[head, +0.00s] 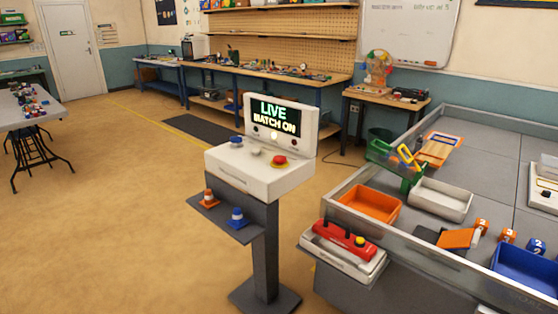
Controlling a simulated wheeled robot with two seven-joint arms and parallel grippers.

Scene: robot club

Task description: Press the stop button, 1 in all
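A white console (232,178) stands on a dark grey post in the middle of the head view. On its top, from left to right, are a blue button (236,140), a pale button (256,151) and a red mushroom-shaped button (279,160) with a yellow base at the right. The red one looks like the stop button; no label on it can be read. Behind the buttons, a screen (277,114) reads "LIVE MATCH ON" and a small light below it glows. Neither of my grippers is in view.
At right, a walled grey field table (430,270) carries bins and parts. A red box with a yellow button (360,241) sits on its near-left side. Floor left of the console is clear.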

